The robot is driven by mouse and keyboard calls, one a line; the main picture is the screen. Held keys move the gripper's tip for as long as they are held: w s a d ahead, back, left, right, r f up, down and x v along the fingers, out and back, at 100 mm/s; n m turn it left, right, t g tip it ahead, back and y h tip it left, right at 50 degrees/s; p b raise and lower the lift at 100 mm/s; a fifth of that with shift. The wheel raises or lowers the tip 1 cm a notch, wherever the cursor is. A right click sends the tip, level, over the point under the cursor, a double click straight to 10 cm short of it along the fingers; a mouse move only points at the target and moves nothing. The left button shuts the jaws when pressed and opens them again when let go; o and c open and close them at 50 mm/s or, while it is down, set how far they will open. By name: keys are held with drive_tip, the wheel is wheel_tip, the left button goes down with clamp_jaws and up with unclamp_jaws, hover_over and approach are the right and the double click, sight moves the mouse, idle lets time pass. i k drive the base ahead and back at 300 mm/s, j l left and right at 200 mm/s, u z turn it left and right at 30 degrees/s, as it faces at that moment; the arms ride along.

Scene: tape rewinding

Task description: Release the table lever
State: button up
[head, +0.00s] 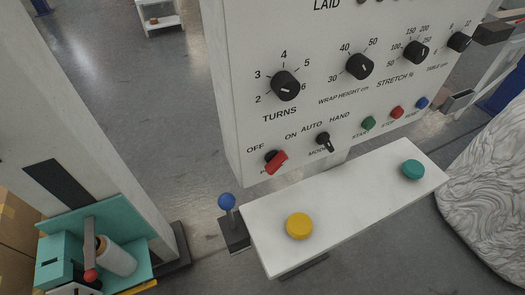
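A short lever with a blue ball knob (227,202) stands on a dark base at the left end of the white shelf, below the control panel. Another lever, a grey bar with a red ball end (90,274), lies across the teal device (62,246) at the lower left, beside a pale roll (117,257). I cannot tell from this view which one is the table lever. My gripper is not in view.
The white control panel (240,110) has black knobs, a red switch (276,162) and several coloured buttons. The white shelf (350,205) below carries a yellow button (299,226) and a green button (412,169). A white column (75,115) stands left. Grey floor is clear between column and panel.

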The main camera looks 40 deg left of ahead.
sight(226, 202)
drive_tip(key=k+u, duration=0.1)
drive_tip(key=u, duration=1.05)
